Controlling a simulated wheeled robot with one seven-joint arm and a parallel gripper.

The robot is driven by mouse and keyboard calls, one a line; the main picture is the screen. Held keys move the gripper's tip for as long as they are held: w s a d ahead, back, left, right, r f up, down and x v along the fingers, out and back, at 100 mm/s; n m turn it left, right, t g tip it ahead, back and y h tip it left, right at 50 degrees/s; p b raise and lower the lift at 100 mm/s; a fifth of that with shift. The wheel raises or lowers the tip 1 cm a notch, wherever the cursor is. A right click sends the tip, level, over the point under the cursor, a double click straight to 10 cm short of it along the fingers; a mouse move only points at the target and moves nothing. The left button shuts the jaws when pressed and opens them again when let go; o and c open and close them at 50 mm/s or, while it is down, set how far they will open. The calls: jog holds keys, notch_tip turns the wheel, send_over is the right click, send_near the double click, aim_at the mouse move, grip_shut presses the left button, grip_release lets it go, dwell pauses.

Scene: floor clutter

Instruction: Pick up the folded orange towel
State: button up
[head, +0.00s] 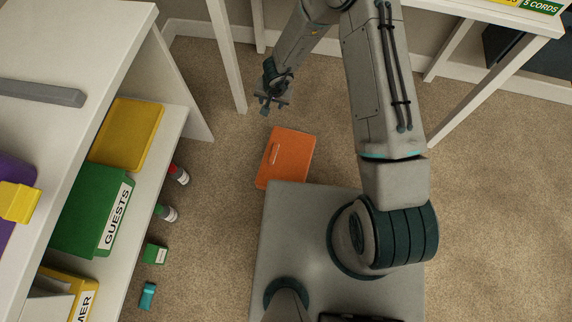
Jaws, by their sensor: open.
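The folded orange towel (288,155) lies flat on the carpet just ahead of my base, between the white shelf unit and my arm. Its near edge meets the outline of my base in the picture. My gripper (268,107) is open and empty, up and a little left of the towel in the head view. It looks apart from the towel. Its height above the floor is hard to judge, and the fingers are small.
A white shelf unit (180,130) on the left holds a yellow folder (127,134) and a green "GUESTS" box (92,212). Bottles (178,174), a green box (156,253) and a teal item (148,295) stand beside it. White table legs (228,60) rise behind. Carpet at right is clear.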

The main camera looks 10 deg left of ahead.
jog(key=g+h+b, duration=0.2)
jog(key=b, duration=0.1)
send_over(273, 151)
notch_tip(273, 151, down, 13)
jog(key=shift+m, duration=0.3)
jog(key=f+b, duration=0.1)
jog(key=f, duration=0.1)
jog(key=f+b, duration=0.1)
jog(key=f, duration=0.2)
jog(key=f+b, duration=0.1)
jog(key=f, duration=0.2)
jog(key=shift+s+f+b, duration=0.1)
jog(key=shift+s+b, duration=0.2)
jog(key=shift+b, duration=0.1)
jog(key=shift+w+f+b, duration=0.2)
jog(key=shift+f+b, duration=1.6)
jog(key=shift+f, duration=1.15)
jog(key=shift+r, duration=0.1)
grip_shut()
